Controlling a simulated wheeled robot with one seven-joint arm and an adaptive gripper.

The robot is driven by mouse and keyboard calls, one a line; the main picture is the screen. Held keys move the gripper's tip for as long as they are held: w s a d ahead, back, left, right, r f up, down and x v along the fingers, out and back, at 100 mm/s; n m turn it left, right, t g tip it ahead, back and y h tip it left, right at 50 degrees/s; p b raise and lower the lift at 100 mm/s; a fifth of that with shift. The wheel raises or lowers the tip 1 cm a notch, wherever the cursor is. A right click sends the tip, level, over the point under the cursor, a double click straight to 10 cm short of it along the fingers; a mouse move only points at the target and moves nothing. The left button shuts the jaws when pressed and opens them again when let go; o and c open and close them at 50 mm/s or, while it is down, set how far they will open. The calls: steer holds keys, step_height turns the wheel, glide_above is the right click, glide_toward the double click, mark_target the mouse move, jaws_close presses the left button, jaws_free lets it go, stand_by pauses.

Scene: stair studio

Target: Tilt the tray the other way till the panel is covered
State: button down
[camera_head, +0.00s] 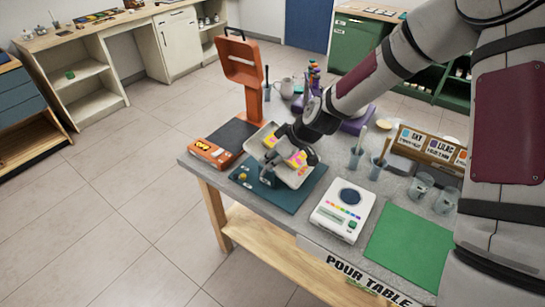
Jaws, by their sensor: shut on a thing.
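The white tray (265,134) is over the blue mat (295,199) near the table's left end, and looks tilted. A panel (295,160) with yellow and pink patches shows in it. How far the colour covers the panel I cannot tell, since my arm hides part of it.
An orange stand (243,72) with a dark base is behind left. A white device (340,212) and green mat (400,248) lie to the right. Cups (378,168), glass beakers (420,185) and a labelled wooden rack (432,148) stand behind them. The floor at left is clear.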

steer(key=c, duration=1.3)
jaws_free()
steer(key=shift+c, duration=0.2)
steer(key=v, duration=1.2)
steer(key=s+d+r+m+h, duration=0.2)
steer(key=s+d+r+m, duration=0.3)
steer(key=s+r, duration=0.4)
steer(key=s+d+r+m+t+h, duration=0.1)
steer(key=s+d+r+m+h, duration=0.2)
steer(key=s+r, duration=0.7)
steer(key=s+d+m, duration=0.2)
steer(key=s, duration=0.5)
steer(key=shift+s+d, duration=0.2)
steer(key=shift+s, duration=0.05)
